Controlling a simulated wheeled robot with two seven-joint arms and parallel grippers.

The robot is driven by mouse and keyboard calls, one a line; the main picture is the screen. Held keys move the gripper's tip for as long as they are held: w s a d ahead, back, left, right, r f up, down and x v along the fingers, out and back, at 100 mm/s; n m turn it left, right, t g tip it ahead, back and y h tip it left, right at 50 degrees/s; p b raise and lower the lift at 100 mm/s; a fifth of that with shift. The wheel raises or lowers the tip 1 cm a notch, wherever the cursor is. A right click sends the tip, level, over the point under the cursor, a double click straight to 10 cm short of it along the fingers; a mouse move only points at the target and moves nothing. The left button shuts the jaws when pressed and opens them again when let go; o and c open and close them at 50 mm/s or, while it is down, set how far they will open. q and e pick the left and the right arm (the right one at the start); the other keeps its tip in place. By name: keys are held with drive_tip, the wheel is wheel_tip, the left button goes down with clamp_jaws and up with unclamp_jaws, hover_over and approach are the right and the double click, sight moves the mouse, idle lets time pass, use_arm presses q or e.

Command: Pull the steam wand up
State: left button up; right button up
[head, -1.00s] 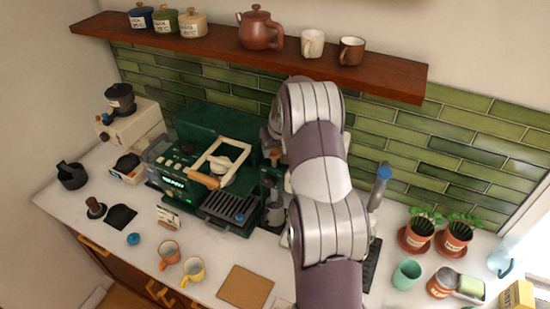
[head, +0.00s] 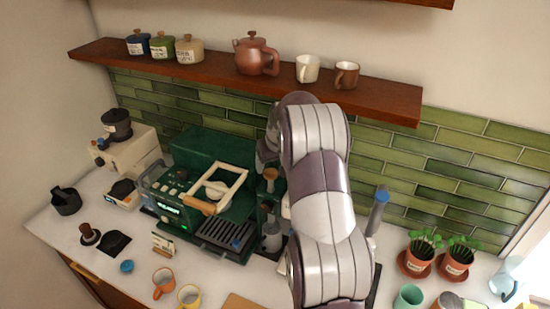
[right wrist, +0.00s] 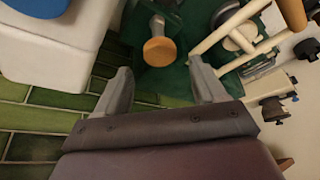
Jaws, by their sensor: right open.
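The green espresso machine (head: 215,150) stands against the tiled wall. At its right side is a round wooden knob (head: 270,173), which looks like the steam wand's grip; the wand below it is dark and hard to make out. My right gripper (head: 267,155) comes over from the right and hangs just above the knob, partly hidden by its own wrist. In the right wrist view my right gripper (right wrist: 160,85) is open and empty. The knob (right wrist: 160,51) on its metal stem (right wrist: 157,25) lies between the finger lines, beyond the tips. My left gripper is not in view.
A grey pitcher (head: 271,238) stands below the knob. The machine's cream lever frame (head: 225,185) with its wooden handle is close on the left. A white body (right wrist: 55,40) is close beside the gripper. The shelf (head: 250,80) runs above the machine.

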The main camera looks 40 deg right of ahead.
drive_tip(key=b+v, duration=0.3)
drive_tip(key=v, duration=0.7)
drive_tip(key=shift+r, duration=0.15)
drive_tip(key=shift+s, duration=0.1)
drive_tip(key=shift+s+a, duration=0.1)
drive_tip(key=shift+a, duration=0.05)
